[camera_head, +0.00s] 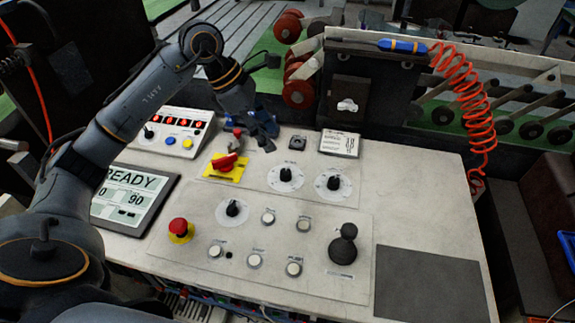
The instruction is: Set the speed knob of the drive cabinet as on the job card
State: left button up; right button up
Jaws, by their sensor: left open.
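The cabinet top is a pale sloping panel with three black dial knobs: the left knob (233,208), the middle knob (285,178) and the right knob (332,184). Their labels are too small to read, so I cannot tell which is the speed knob. A small printed card (340,143), perhaps the job card, lies at the panel's back edge; its text is unreadable. My left gripper (254,136) is open above the back of the panel, behind the red rotary switch (225,162) on its yellow plate, apart from the dial knobs. My right gripper is out of view.
A red stop button (180,230), a black joystick (343,245) and several white buttons stand up from the panel. A button box (172,133) is at the back left. A coiled orange hose (475,110) hangs at the right.

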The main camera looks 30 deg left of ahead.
pick_arm(q)
jog(key=a, duration=0.2)
jog(key=p, duration=0.3)
send_near(285, 172)
jog(key=shift+y, duration=0.4)
jog(key=x, duration=0.3)
jog(key=d+x, duration=0.1)
jog(key=x, duration=0.3)
jog(key=shift+r, duration=0.2)
jog(key=shift+p+x, duration=0.3)
jog(key=shift+x, duration=0.55)
jog(key=shift+a, duration=0.15)
jog(key=shift+c, duration=0.4)
grip_shut()
